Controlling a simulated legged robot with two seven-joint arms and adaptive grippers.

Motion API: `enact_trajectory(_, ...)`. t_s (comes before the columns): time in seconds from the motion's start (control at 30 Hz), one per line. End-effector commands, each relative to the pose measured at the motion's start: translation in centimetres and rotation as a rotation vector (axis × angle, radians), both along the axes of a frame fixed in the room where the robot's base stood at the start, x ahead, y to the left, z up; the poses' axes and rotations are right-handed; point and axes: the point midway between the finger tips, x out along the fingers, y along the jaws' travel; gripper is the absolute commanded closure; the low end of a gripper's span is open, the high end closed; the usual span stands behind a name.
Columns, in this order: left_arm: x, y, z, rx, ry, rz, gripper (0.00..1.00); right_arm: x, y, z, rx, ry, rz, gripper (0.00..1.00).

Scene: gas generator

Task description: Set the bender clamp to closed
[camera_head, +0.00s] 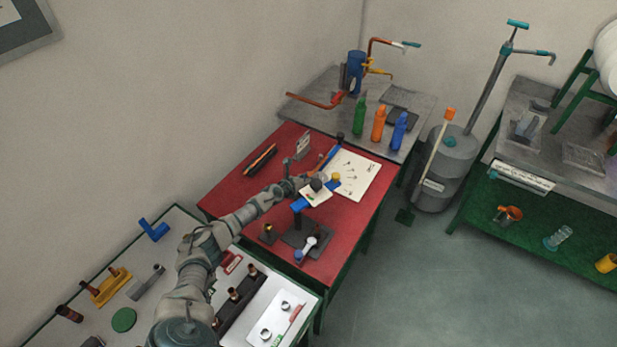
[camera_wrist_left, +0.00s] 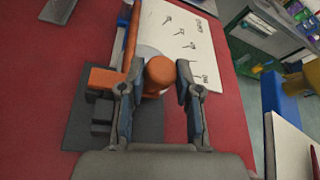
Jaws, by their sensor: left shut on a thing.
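The bender shows in the wrist view as an orange arm (camera_wrist_left: 100,79) on a dark base plate (camera_wrist_left: 84,128) on the red table. An orange round knob (camera_wrist_left: 160,72) stands beside the arm, over a pale disc. My left gripper (camera_wrist_left: 160,92) has its two fingers on either side of the knob and is shut on it. In the head view my left gripper (camera_head: 312,183) reaches over the red table and hides much of the bender. A yellow round knob (camera_head: 336,177) shows by its tips. I cannot tell how the clamp stands.
A white sheet (camera_head: 354,176) with small drawings lies just beyond the gripper. A dark stand (camera_head: 298,238) with a post is close on the near side. Green, orange (camera_head: 379,123) and blue bottles stand on the grey table behind. The red table's left part is mostly clear.

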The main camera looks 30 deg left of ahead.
Motion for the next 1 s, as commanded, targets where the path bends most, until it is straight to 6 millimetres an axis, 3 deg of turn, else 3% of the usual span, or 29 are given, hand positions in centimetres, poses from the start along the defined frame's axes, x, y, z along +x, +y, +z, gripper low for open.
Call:
enact_trajectory(0.23, -0.1, -0.2, -0.2, -0.003, 0.005, -0.002, 1.00, 0.0, 0.0, 0.0, 0.000, 0.000, -0.001, 0.60)
enact_trajectory(0.27, -0.1, -0.2, -0.2, -0.003, 0.005, -0.002, 0.62, 0.0, 0.0, 0.0, 0.000, 0.000, -0.001, 0.60)
enact_trajectory(0.33, -0.1, -0.2, -0.2, -0.002, 0.004, -0.002, 0.45, 0.0, 0.0, 0.0, 0.000, 0.000, -0.001, 0.60)
enact_trajectory(0.77, -0.1, 0.1, 0.4, 0.003, -0.005, -0.001, 0.44, 0.0, -0.3, 0.0, -0.003, -0.002, 0.001, 0.60)
enact_trajectory(1.0, -1.6, 0.5, 1.3, 0.010, -0.007, -0.003, 0.44, -0.1, -0.2, 0.0, -0.002, -0.001, 0.001, 0.60)
